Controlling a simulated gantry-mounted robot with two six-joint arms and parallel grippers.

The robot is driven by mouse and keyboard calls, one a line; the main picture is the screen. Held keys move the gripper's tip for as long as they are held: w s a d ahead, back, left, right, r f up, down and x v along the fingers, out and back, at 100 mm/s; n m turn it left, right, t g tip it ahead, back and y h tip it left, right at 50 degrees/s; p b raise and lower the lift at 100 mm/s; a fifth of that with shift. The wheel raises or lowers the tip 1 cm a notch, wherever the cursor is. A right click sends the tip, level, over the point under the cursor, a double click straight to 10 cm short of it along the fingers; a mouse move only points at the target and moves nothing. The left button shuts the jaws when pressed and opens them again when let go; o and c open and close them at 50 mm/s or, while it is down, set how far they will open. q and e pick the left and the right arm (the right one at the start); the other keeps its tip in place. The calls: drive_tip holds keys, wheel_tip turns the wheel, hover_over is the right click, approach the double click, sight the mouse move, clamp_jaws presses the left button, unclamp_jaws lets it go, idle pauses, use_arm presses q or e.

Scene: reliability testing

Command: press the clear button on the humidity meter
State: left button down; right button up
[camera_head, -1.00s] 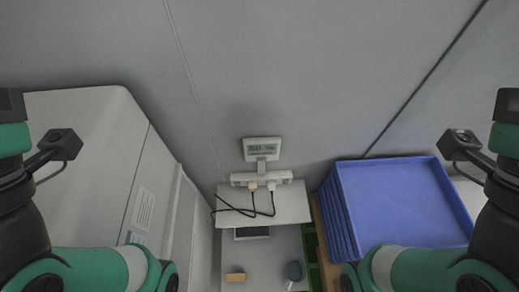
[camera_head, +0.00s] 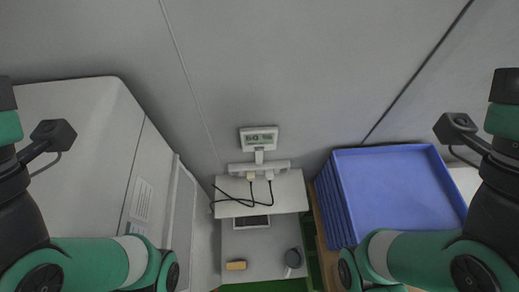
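The humidity meter (camera_head: 259,139) is a small white box with a display, near the middle of the head view. It sits above a white power strip (camera_head: 259,166) by the back wall. Its display digits and its buttons are too small to make out. My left arm comes in from the left and my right arm from the right, both well apart from the meter. Neither gripper's fingers show in the view.
Blue stacked crates (camera_head: 396,190) stand right of the shelf (camera_head: 286,191). Black cables hang from the strip over it. A yellow block (camera_head: 236,265) and a dark grey round object (camera_head: 293,258) lie on the lower surface. A large white cabinet (camera_head: 75,150) stands left.

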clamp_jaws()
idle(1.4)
